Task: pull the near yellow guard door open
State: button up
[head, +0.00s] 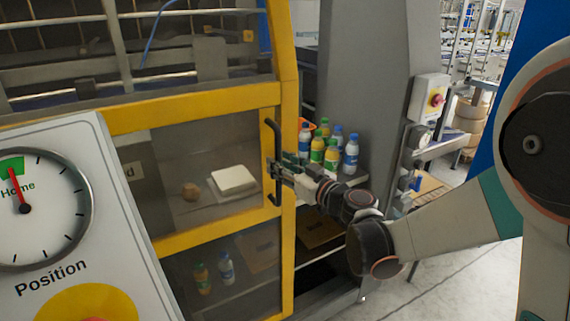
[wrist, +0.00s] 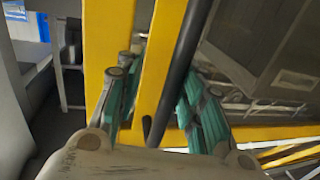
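The near yellow guard door (head: 190,108) has a yellow frame and a clear panel. Its dark upright bar handle (head: 274,135) is near the door's right edge. I cannot tell whether the door is flush or slightly ajar. My gripper (head: 277,169) is at the handle's middle, reaching in from the right. In the wrist view, the handle (wrist: 181,65) runs between the green-padded fingers of my gripper (wrist: 165,105). The fingers are apart, with space on the handle's left side; the right finger is closer to it. The handle's lower end is partly hidden.
A gauge panel (head: 110,190) stands at the front left. Several bottles (head: 332,155) stand on a shelf right of the door. A grey column (head: 365,70) with a red-button box (head: 431,98) is behind my arm. Bare floor (head: 455,285) lies at the lower right.

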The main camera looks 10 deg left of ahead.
jog(key=shift+w+d, duration=0.2)
jog(key=shift+d, duration=0.05)
